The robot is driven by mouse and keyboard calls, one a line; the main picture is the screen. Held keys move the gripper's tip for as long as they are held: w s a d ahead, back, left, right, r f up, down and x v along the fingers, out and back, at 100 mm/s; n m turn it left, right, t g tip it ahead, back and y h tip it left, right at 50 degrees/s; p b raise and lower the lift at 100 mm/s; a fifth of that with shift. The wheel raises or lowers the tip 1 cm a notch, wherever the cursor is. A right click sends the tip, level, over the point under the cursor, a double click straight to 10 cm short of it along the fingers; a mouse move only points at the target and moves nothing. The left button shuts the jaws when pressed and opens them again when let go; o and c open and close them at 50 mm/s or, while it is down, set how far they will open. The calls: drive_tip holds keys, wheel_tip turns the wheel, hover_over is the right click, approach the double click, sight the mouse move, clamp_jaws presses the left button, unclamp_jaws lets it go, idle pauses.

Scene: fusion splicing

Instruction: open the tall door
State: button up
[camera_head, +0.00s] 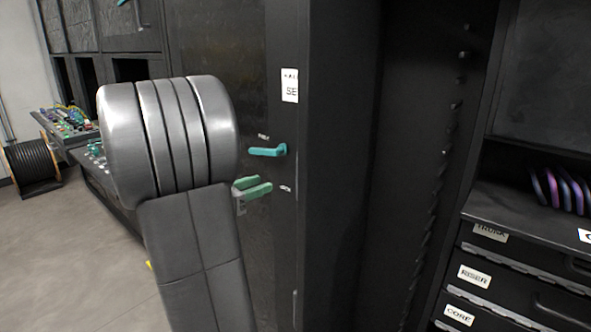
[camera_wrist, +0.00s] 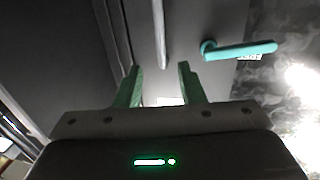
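The tall dark door (camera_head: 225,60) stands upright in the middle of the head view and looks shut. Its teal lever handle (camera_head: 268,151) lies roughly level near the door's right edge. The handle also shows in the wrist view (camera_wrist: 238,50), at the upper right. My gripper (camera_head: 252,188) has green fingers and is just below the handle in the head view, apart from it. In the wrist view my gripper (camera_wrist: 160,78) has its two fingers spread, with nothing between them. My arm hides part of the door's left side and lower area.
To the right is a tall dark bay (camera_head: 400,130) with a row of pegs. Beyond it are labelled drawers (camera_head: 520,285) and purple coils (camera_head: 558,190). At left are a bench with small coloured parts (camera_head: 70,122) and a black cable reel (camera_head: 33,168).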

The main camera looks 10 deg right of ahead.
drive_tip(key=p+x, duration=0.3)
drive_tip(key=x, duration=0.8)
drive_tip(key=shift+d, duration=0.25)
drive_tip(key=shift+w, duration=0.15)
clamp_jaws()
